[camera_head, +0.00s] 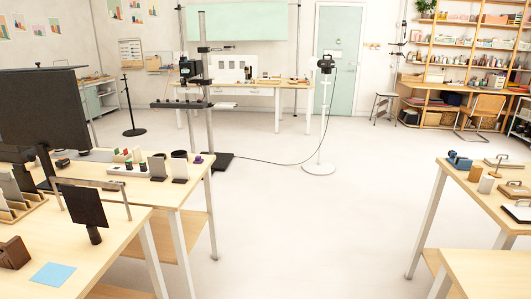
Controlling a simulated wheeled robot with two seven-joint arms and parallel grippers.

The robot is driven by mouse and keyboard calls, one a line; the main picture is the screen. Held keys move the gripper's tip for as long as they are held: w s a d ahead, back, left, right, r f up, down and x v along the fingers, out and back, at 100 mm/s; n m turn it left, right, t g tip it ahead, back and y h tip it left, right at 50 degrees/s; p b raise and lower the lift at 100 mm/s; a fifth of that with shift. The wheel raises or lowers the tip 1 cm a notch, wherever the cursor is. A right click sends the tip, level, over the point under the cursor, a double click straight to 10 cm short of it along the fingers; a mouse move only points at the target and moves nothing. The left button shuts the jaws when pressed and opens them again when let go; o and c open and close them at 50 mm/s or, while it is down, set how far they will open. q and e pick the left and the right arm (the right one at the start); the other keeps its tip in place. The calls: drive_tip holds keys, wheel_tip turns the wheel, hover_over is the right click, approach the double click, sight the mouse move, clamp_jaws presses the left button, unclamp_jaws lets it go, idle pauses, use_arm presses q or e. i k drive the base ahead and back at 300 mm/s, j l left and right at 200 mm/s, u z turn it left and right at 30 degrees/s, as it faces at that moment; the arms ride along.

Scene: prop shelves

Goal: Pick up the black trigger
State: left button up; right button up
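I cannot single out a black trigger with certainty. Several dark items show: a black device (326,64) on a white floor stand, a black device (186,68) on a grey column stand, and a dark flat panel (84,205) on a short post on the near left table. Small dark objects also stand on the left table, including a black-based block (157,167), too small to identify. Neither of my grippers is in view.
Left tables (185,192) hold a large monitor (45,108) and a blue sheet (52,273). Right tables (503,265) hold small items. The pale floor between is open, with a cable (275,163) across its far part. A workbench (255,88) and shelves stand behind.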

sight(62, 164)
drive_tip(key=i+z, duration=0.1)
drive_tip(key=i, duration=4.75)
drive_tip(key=i+j+u, duration=0.1)
drive_tip(key=i+u, duration=0.3)
drive_tip(key=i, duration=0.25)
drive_tip(key=i+l+u, duration=0.1)
drive_tip(key=i+u, duration=0.3)
drive_tip(key=i, duration=0.2)
drive_tip(key=i+j+u, duration=0.2)
drive_tip(key=i+j, duration=0.95)
drive_tip(key=j, duration=0.15)
drive_tip(key=i+j, duration=0.1)
drive_tip(key=j, duration=0.15)
drive_tip(key=j+u, duration=0.1)
drive_tip(key=u, duration=3.3)
drive_tip(key=l+z, duration=0.45)
drive_tip(key=l, duration=0.5)
